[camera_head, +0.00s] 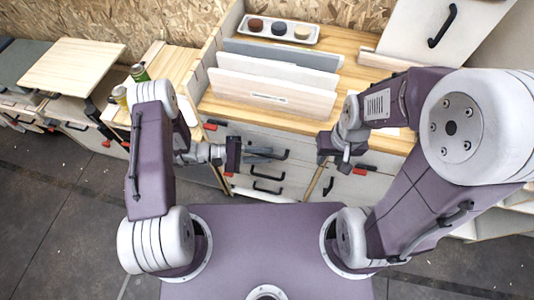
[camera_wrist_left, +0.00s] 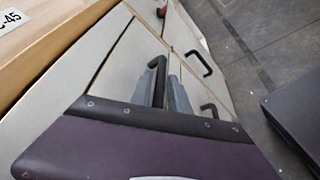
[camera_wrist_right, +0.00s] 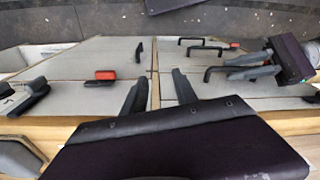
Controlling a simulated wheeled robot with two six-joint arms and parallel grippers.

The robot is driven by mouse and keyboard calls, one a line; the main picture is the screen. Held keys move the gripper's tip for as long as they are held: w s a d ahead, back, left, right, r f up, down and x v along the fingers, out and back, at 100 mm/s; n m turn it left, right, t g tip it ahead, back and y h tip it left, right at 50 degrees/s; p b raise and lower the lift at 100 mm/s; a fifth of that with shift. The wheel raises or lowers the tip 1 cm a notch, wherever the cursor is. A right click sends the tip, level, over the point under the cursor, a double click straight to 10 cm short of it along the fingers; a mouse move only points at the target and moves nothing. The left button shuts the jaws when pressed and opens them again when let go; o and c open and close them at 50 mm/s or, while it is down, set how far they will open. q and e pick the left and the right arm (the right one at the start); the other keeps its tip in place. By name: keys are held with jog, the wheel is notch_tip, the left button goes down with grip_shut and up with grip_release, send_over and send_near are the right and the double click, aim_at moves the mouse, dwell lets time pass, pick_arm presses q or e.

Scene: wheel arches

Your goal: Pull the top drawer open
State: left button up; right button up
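The drawer unit has a grey front; its top drawer's black handle (camera_head: 284,154) is just right of my left fingertips in the head view. The top drawer looks shut. My left gripper (camera_head: 270,155) has its fingers a narrow gap apart, pointing at this handle. The right wrist view also shows the left gripper (camera_wrist_right: 235,67) at the handle (camera_wrist_right: 209,74). My right gripper (camera_wrist_right: 160,92) is open and empty before the cabinet front, right of the drawers.
Lower drawer handles (camera_head: 267,174) are below. On the wooden top stand white panels (camera_head: 270,92) and a tray (camera_head: 282,31) with several round pieces. Cans (camera_head: 139,73) stand on the left bench. A red-tipped item (camera_wrist_right: 105,76) is near my right gripper. Floor (camera_head: 60,200) is clear at left.

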pick_arm(q)
jog(key=shift+d+f, duration=0.15)
jog(key=shift+d, duration=0.4)
grip_shut()
dwell(1.0)
